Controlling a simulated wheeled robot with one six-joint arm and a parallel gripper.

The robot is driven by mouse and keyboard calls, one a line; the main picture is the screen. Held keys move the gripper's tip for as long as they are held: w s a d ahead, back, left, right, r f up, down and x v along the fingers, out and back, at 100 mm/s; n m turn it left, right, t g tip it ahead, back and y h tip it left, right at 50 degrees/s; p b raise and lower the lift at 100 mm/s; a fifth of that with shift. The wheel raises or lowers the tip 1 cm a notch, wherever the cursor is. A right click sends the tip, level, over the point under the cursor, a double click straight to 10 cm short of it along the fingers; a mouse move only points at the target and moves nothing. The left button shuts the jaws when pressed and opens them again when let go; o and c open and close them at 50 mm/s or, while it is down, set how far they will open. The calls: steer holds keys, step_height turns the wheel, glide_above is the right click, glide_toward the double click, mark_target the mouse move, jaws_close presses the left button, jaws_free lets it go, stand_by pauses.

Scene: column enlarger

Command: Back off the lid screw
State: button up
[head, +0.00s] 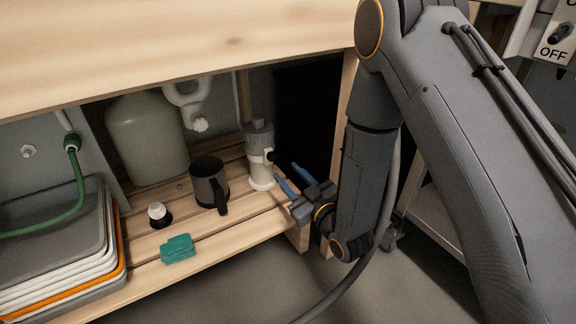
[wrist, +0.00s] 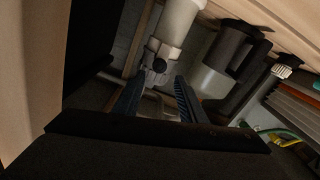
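A pale grey and white cylinder (head: 259,137) stands upright on the slatted shelf, under the wooden top. The gripper also shows in the wrist view (wrist: 158,82).
A dark mug (head: 209,184) stands left of the cylinder, with a white-capped black bottle (head: 158,214) and a teal sponge (head: 178,249) nearby. A large jug (head: 147,140) is behind. Stacked trays (head: 60,262) are left. A wooden post (head: 347,90) rises right of the cylinder.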

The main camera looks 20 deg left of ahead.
mark_target(273, 158)
steer(key=shift+b+x, duration=1.55)
steer(key=shift+x, duration=1.9)
steer(key=shift+w, duration=0.2)
steer(key=shift+w+a, duration=0.1)
steer(key=shift+a, duration=0.15)
